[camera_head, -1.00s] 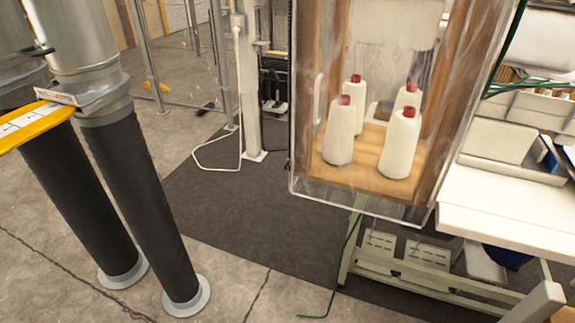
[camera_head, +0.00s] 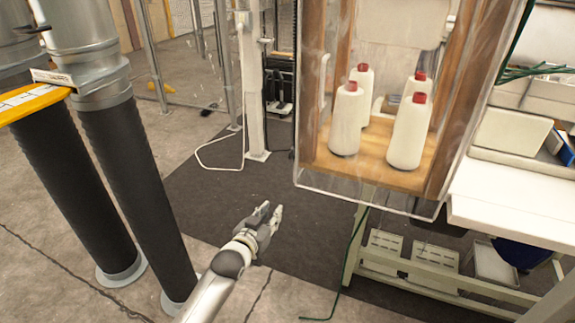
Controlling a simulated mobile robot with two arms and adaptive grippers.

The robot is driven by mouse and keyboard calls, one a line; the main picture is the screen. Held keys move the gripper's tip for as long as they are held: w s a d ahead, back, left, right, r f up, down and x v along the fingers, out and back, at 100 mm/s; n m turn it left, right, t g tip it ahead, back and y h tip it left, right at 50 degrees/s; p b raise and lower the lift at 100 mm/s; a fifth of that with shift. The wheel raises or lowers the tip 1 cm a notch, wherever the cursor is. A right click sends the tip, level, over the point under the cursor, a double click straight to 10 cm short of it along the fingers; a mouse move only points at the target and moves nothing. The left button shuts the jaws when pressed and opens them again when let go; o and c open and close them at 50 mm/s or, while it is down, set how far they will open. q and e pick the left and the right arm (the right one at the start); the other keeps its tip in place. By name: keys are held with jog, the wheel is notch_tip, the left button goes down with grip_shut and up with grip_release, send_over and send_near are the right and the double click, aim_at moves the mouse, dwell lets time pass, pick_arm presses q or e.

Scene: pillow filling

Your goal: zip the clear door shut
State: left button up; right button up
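The clear door (camera_head: 372,197) is a transparent cover over the front of a wooden cabinet, its lower edge hanging above the dark mat. Behind it several white thread cones (camera_head: 409,135) with red tops stand on the wooden shelf. I cannot make out a zip or its pull. My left gripper (camera_head: 272,212) is in view at the lower middle, below and left of the cabinet, over the mat. Its fingers are apart with nothing between them, and it does not touch the door. My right gripper does not show.
Two black ribbed ducts (camera_head: 138,185) with metal collars stand at the left, beside a yellow bar (camera_head: 35,103). A white table (camera_head: 510,205) is at the right. A green cord (camera_head: 348,265) hangs below the cabinet. The dark mat (camera_head: 215,190) is mostly clear.

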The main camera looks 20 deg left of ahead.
aim_at(291, 153)
pick_arm(q)
notch_tip(291, 153, up, 12)
jog(key=w+t, duration=0.2)
jog(key=t, duration=0.1)
jog(key=w+d, duration=0.1)
jog(key=w, duration=0.9)
jog(key=shift+h, duration=0.3)
jog(key=shift+w+d+f, duration=0.1)
jog(key=shift+w, duration=0.05)
grip_shut()
